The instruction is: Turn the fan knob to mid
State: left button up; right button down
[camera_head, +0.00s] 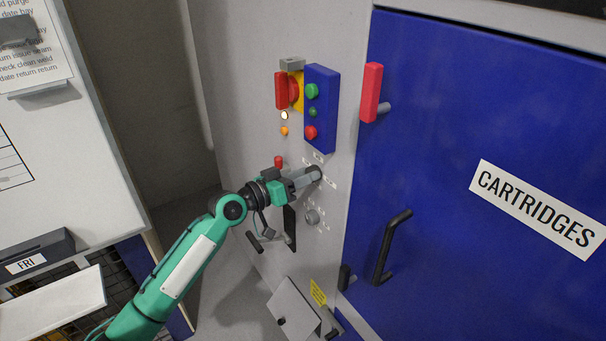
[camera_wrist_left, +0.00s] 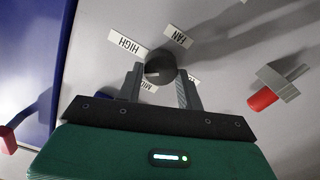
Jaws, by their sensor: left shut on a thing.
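The fan knob (camera_wrist_left: 160,66) is a round dark knob on the grey panel. In the left wrist view the labels FAN (camera_wrist_left: 178,37) and HIGH (camera_wrist_left: 127,44) show upside down around it, and a MID label (camera_wrist_left: 148,84) is partly hidden behind a finger. My left gripper (camera_wrist_left: 160,80) has one finger on each side of the knob and is shut on it. In the head view my left gripper (camera_head: 304,180) reaches the knob (camera_head: 315,173) from the left. The knob's pointing direction is not clear. My right gripper is not in view.
A second round knob (camera_head: 312,216) sits just below. A blue button box (camera_head: 320,108) with green and red buttons is above, beside a red switch handle (camera_head: 281,91). A blue door (camera_head: 450,130) with a black handle (camera_head: 390,247) is to the right. A red-tipped part (camera_wrist_left: 272,94) juts out nearby.

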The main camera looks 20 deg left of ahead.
pick_arm(q)
jog(key=n+p, duration=0.2)
jog(key=n, duration=0.3)
jog(key=n+p, duration=0.2)
jog(key=n, duration=0.3)
jog(key=shift+w+a, duration=0.15)
jog(key=shift+n, duration=0.3)
dwell(0.3)
jog(key=o, duration=1)
jog(key=shift+f, duration=0.15)
